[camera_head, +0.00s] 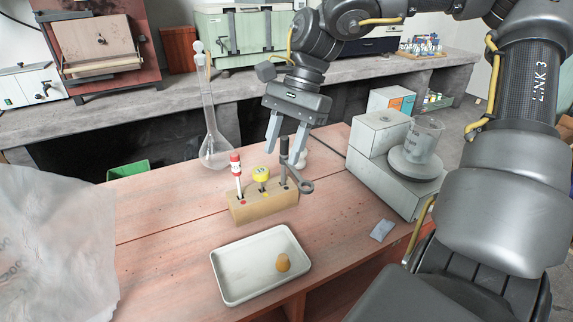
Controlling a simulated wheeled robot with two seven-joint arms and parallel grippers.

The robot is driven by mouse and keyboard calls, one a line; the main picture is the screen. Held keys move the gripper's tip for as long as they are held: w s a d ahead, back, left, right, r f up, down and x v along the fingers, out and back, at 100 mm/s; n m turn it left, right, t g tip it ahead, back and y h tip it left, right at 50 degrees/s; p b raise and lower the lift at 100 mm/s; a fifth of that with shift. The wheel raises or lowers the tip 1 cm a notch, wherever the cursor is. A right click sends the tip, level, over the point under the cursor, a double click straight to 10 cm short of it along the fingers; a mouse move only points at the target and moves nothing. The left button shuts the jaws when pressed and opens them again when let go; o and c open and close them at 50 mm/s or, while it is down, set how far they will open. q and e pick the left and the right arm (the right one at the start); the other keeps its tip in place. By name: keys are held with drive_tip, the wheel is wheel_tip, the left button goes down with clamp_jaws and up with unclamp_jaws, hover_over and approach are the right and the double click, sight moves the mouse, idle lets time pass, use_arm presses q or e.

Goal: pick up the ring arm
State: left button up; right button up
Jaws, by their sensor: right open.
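The ring arm (285,163) is a dark grey upright rod with a flat ring sticking out to the lower right. It stands at the right end of a wooden block (263,207) on the reddish bench. My right gripper (285,147) is open and points down over the block's right end. In the picture, the top of the rod shows between its two fingers; I cannot tell whether either finger touches it. My left gripper is not in view.
The block also holds a red-capped tube (237,171) and a yellow-topped item (261,174). A white tray (232,291) with a tan lump lies in front. A tall flask (213,141) stands behind left. A grey apparatus with a beaker (423,143) stands right.

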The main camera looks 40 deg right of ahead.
drive_tip(key=shift+d, duration=0.15)
drive_tip(key=shift+c, duration=0.9)
clamp_jaws()
